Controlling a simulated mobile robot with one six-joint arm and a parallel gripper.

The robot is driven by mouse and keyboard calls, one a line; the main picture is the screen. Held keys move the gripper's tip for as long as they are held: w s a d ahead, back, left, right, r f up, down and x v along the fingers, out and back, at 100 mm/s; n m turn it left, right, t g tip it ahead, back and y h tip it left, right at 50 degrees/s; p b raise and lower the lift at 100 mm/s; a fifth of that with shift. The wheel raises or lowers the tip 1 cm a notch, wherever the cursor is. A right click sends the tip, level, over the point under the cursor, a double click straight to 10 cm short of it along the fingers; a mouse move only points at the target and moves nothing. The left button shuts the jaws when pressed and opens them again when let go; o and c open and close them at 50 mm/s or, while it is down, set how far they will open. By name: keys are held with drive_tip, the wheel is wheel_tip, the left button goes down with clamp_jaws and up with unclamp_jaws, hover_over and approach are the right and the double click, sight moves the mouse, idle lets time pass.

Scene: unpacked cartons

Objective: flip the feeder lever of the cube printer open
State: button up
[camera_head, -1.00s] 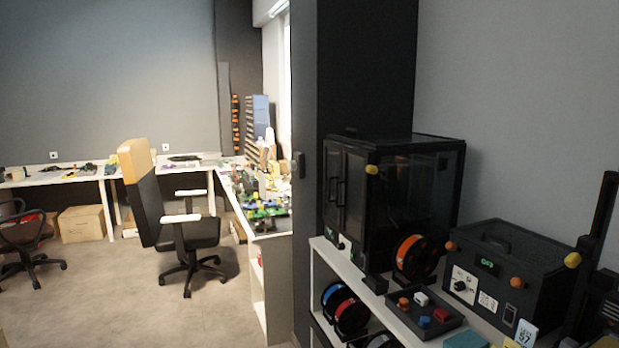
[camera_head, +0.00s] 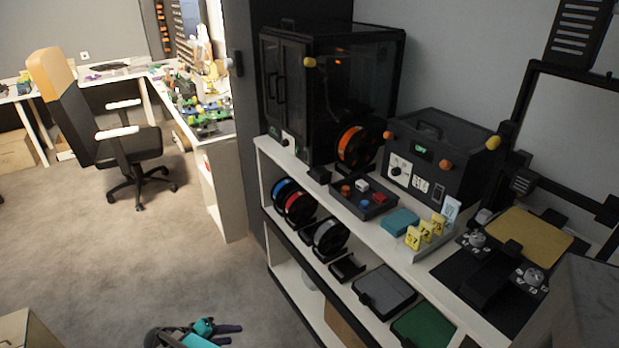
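The cube printer (camera_head: 385,70) is a black enclosed box with dark see-through walls, on the white shelf top at the back. A yellow knob (camera_head: 309,62) shows at its upper front edge; it may be the tip of the feeder lever, whose arm I cannot make out. An orange filament spool (camera_head: 352,145) stands at its lower right front. My gripper (camera_head: 236,334), dark with teal parts, is at the bottom edge, low and well away from the printer. Its two fingers look apart with nothing between them.
Right of the printer stand a button tray (camera_head: 378,208), a black box with orange knobs (camera_head: 458,170), yellow number tags (camera_head: 425,232) and an open-frame printer (camera_head: 527,240). Spools and bins fill the lower shelf. An office chair (camera_head: 125,145) stands left. The floor before the shelf is clear.

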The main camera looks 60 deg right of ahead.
drive_tip(key=w+d+r+m+h+p, duration=0.2)
drive_tip(key=w+d+r, duration=0.3)
drive_tip(key=r, duration=0.7)
drive_tip(key=w+d+r+m+h+p, duration=0.1)
drive_tip(key=w+d+r+m+h, duration=0.15)
drive_tip(key=d+r, duration=0.75)
drive_tip(key=w+d+r+m+h+p, duration=0.2)
drive_tip(key=w+d+r, duration=0.15)
drive_tip(key=r, duration=1.15)
drive_tip(key=s+d+r+m+g+h+p, duration=0.1)
drive_tip(key=d+r, duration=0.2)
drive_tip(key=r, duration=0.7)
drive_tip(key=s+d+r+m+h+p, duration=0.15)
drive_tip(key=d+r, duration=0.25)
drive_tip(key=r, duration=0.7)
drive_tip(key=m+g+y+p, duration=0.1)
drive_tip(key=m+g+p, duration=0.1)
drive_tip(key=m+p, duration=0.15)
approach(305, 63)
drive_tip(key=v, duration=0.3)
drive_tip(key=shift+d+f+m+b, duration=0.15)
drive_tip(key=shift+d+m+b, duration=0.2)
drive_tip(key=shift+s, duration=0.1)
drive_tip(key=shift+d, duration=0.1)
drive_tip(key=p+x, duration=0.4)
drive_tip(key=x, duration=0.8)
drive_tip(key=shift+p, duration=0.35)
drive_tip(key=shift+x, duration=0.8)
